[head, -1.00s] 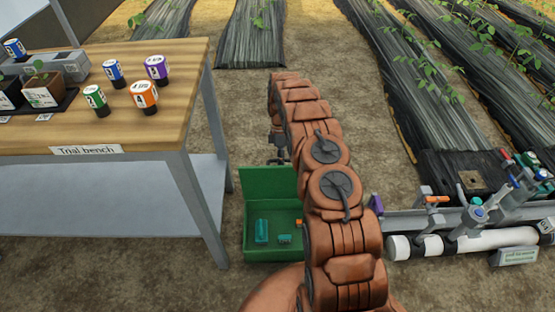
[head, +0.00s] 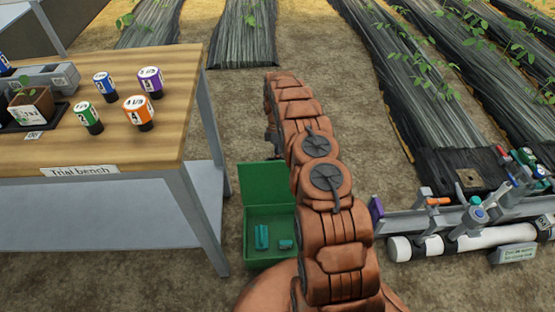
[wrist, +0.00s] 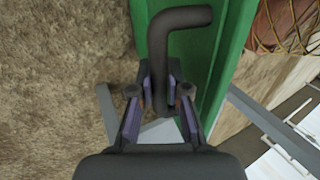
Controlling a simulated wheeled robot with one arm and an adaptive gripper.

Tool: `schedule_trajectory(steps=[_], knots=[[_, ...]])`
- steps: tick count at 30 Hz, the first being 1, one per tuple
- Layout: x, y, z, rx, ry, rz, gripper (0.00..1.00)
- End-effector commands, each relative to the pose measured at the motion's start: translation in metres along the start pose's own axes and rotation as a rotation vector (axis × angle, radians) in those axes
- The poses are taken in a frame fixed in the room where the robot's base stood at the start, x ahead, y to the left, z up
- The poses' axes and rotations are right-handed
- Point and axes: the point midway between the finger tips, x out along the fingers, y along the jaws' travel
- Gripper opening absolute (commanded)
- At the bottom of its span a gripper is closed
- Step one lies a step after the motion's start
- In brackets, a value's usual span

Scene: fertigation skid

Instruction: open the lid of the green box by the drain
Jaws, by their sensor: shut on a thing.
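The green box (head: 250,222) stands on the ground right of the bench leg, and its right side is hidden behind my arm. Its green lid (head: 264,182) stands upright at the back, open, showing teal items (head: 262,237) inside. In the wrist view, my gripper (wrist: 161,92) is shut on a dark bent handle (wrist: 160,60), with a purple-padded finger on each side. The green panel (wrist: 212,70) lies right behind the handle. In the head view the gripper is mostly hidden by my arm.
The wooden trial bench (head: 150,150) with several labelled cans stands close on the left. A white pipe (head: 495,240) with valves runs along the right. Black-covered plant rows (head: 245,35) lie behind. Bare ground lies around the box.

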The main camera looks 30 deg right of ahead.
Motion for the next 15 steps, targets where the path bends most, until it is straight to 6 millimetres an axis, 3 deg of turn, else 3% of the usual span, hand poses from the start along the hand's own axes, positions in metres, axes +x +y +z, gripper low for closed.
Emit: schedule_trajectory(steps=[1,2,8,15], knots=[[-0.0074,0.0012,-0.0025,-0.005,0.003,0.013,0.00],[-0.0075,0.0012,-0.0024,-0.004,0.003,0.013,0.18],[-0.0047,0.0006,-0.0005,-0.001,0.001,0.007,0.39],[-0.0026,0.0002,-0.0002,-0.001,-0.001,0.004,0.41]])
